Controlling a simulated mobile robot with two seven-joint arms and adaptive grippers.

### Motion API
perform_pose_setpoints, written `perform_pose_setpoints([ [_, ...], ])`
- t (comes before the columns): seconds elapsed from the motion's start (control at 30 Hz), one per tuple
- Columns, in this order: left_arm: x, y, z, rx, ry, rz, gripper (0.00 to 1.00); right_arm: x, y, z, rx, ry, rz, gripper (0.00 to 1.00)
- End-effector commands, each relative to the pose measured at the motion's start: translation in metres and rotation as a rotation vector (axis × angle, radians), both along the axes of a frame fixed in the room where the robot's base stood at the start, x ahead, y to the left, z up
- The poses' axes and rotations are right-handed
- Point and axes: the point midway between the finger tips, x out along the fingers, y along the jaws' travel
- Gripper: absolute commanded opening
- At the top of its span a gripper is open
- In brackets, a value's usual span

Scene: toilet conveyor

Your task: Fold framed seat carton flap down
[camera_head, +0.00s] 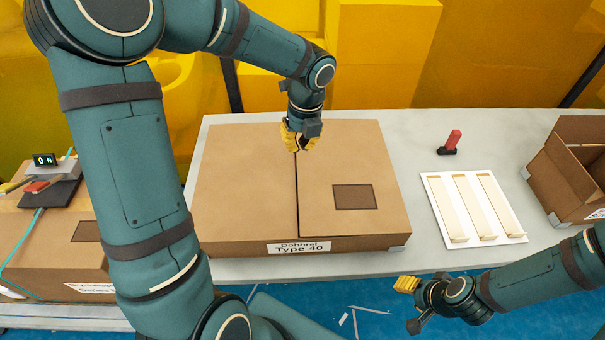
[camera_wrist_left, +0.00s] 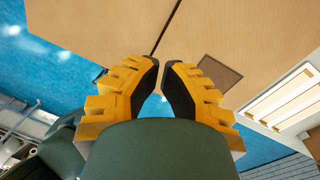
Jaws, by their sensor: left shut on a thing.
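The brown carton (camera_head: 280,243) marked "Type 40" stands on the grey table. Its left top flap (camera_head: 245,170) and right top flap (camera_head: 340,160) lie flat, with a dark seam between them. The right flap bears a dark rectangle (camera_head: 354,197); it also shows in the left wrist view (camera_wrist_left: 219,73). My left gripper (camera_head: 299,143) points down over the far part of the seam. Its yellow fingers (camera_wrist_left: 161,66) are partly closed; what they hold is hidden. My right gripper (camera_head: 407,285) is low, near the table's front edge, clear of the carton.
A white tray with pale slats (camera_head: 432,190) and a small red-and-black item (camera_head: 450,142) stand right of the carton. An open brown box (camera_head: 548,180) is at the far right. Another carton (camera_head: 60,250) with small devices is at the left. Yellow panels stand behind.

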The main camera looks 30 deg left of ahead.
Motion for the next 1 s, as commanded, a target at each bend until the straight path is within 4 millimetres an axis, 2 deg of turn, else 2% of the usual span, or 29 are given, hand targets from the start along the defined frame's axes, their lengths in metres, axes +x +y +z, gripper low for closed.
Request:
perform_pose_setpoints([
  [0.3, -0.008, -0.021, -0.001, 0.008, -0.083, 0.763, 0.0, 0.0, 0.0, 0.002, 0.0, 0.0, 0.0, 0.47],
  [0.5, -0.011, -0.027, -0.001, 0.004, -0.114, 1.121, 0.0, 0.0, 0.0, 0.002, 0.001, 0.0, 0.0, 0.47],
  [0.6, -0.012, -0.028, -0.001, 0.004, -0.121, 1.215, 0.0, 0.0, 0.0, 0.002, 0.001, 0.0, 0.0, 0.47],
  [0.77, -0.013, -0.029, -0.007, 0.005, -0.123, 1.259, 0.0, 0.0, 0.0, 0.001, 0.0, 0.0, 0.0, 0.47],
  [0.87, -0.013, -0.028, -0.02, 0.007, -0.121, 1.259, 0.0, 0.0, 0.0, -0.001, 0.0, 0.0, 0.0, 0.47],
  [1.0, -0.014, -0.027, -0.045, 0.008, -0.119, 1.257, 0.0, 0.0, 0.0, -0.006, -0.001, 0.0, 0.0, 0.47],
])
